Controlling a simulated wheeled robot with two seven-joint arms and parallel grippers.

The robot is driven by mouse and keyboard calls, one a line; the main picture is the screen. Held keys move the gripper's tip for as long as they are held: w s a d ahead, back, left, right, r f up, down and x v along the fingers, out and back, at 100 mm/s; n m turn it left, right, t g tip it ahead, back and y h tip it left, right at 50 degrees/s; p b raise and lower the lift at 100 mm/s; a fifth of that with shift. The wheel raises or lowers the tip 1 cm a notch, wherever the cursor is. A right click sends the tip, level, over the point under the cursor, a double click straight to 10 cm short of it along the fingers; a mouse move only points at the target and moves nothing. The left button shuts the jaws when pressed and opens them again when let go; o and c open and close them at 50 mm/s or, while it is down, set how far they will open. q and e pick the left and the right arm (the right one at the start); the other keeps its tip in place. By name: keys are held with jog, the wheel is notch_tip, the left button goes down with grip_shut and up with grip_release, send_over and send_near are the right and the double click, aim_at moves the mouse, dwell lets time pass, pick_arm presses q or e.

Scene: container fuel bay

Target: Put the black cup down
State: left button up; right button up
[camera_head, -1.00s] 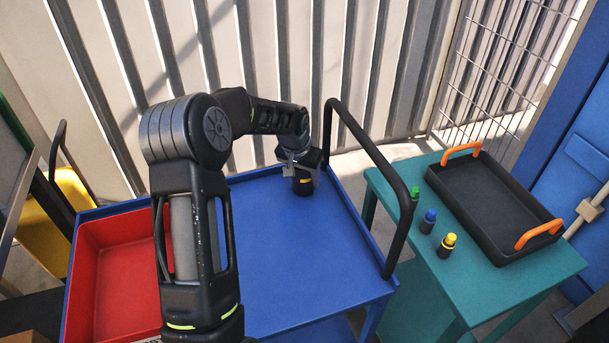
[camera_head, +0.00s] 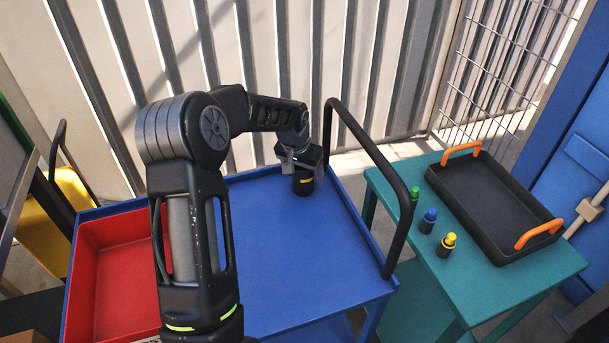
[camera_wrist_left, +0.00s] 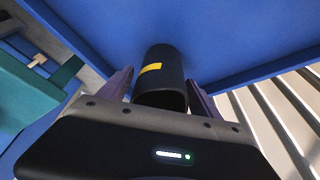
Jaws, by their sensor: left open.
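The black cup (camera_head: 303,184) has a yellow mark on its side and stands upright on the blue cart top (camera_head: 290,240), near its back right corner. In the left wrist view the cup (camera_wrist_left: 160,80) is between the two fingers, with a visible gap on either side. My left gripper (camera_head: 304,172) is open around the cup. It also shows in the left wrist view (camera_wrist_left: 160,92), fingers apart. The gripper hides the cup's upper part in the head view. My right gripper is not in view.
A red bin (camera_head: 115,270) sits at the cart's left. A black handle (camera_head: 375,165) rises along the cart's right edge. A teal table (camera_head: 480,295) to the right holds a black tray (camera_head: 490,205) with orange handles and several small bottles (camera_head: 447,246). The cart's middle is clear.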

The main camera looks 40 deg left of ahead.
pick_arm(q)
jog(key=v, duration=1.1)
jog(key=shift+r, duration=0.1)
dwell(0.4)
